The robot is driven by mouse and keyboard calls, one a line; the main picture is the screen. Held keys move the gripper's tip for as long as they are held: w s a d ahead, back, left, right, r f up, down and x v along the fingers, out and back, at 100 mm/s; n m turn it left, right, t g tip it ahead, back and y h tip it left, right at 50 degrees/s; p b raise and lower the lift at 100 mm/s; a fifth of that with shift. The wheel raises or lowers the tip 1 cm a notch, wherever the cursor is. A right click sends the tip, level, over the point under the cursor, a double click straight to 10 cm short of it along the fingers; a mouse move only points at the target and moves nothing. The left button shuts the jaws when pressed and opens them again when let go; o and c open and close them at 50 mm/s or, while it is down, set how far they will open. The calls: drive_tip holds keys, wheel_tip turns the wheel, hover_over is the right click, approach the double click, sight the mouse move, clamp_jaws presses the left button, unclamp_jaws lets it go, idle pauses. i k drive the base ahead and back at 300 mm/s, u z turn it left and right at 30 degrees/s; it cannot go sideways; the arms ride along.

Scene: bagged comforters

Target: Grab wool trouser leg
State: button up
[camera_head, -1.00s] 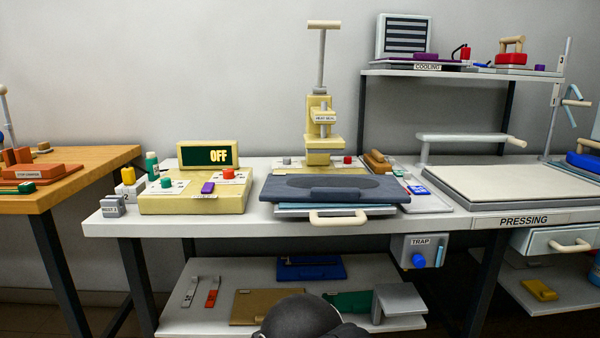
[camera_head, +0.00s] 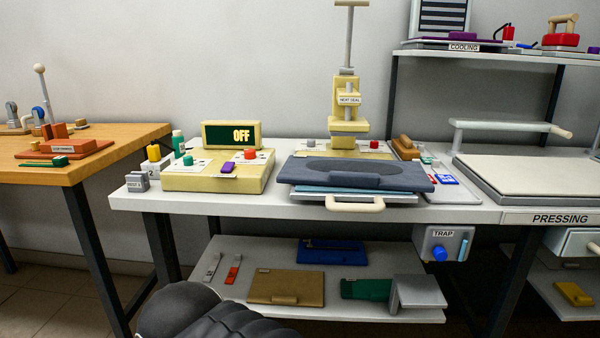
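A flat dark blue-grey piece (camera_head: 358,174) with a darker oval on top lies on the heat-seal press in the middle of the table; it looks like the wool trouser leg, though I cannot be sure. Beneath it are a pale blue layer and a tray with a cream handle (camera_head: 355,207) at the front. A dark rounded part of my own arm shows at the bottom, left of centre, well below and in front of the table. My gripper's fingers are not in view, so nothing shows of what they hold.
The yellow press post (camera_head: 348,100) rises behind the cloth. A control box (camera_head: 218,172) with an OFF display (camera_head: 231,135) stands at left. A pale pressing board (camera_head: 525,175) is at right. The lower shelf (camera_head: 235,300) holds several flat items. A wooden table (camera_head: 90,165) stands far left.

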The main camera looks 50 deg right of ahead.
sight(340, 171)
drive_tip(key=u, duration=0.15)
drive_tip(key=i, duration=1.5)
drive_tip(key=z, duration=4.4)
